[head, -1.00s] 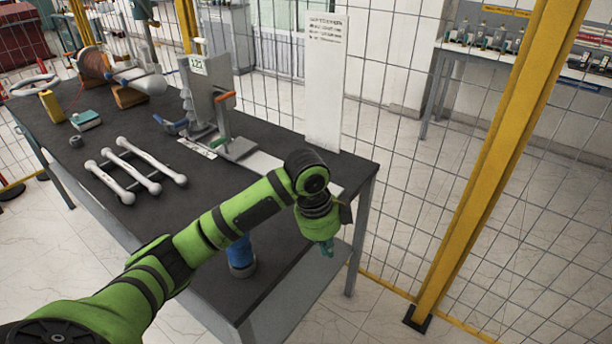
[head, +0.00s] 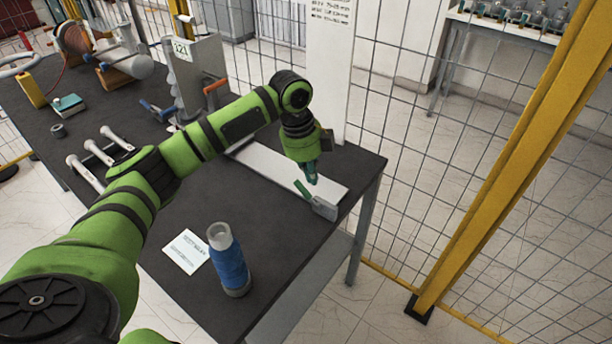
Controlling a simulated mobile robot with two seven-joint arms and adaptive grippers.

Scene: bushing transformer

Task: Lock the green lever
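A green lever (head: 302,189) sits on a small grey block at the right end of a long pale plate (head: 265,167) on the dark table. The lever looks tilted, its green end up toward the left. My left gripper (head: 312,177), with teal fingers, points down just above and right of the lever's green end. I cannot tell whether they touch or how far the fingers are apart. My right gripper is out of view.
A blue-wrapped bottle (head: 228,262) and a paper card (head: 186,250) stand or lie at the table's front. Orange and blue handles (head: 214,86) are on the fixture. A white upright panel (head: 330,60) and wire fence stand behind. Pale rods lie left.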

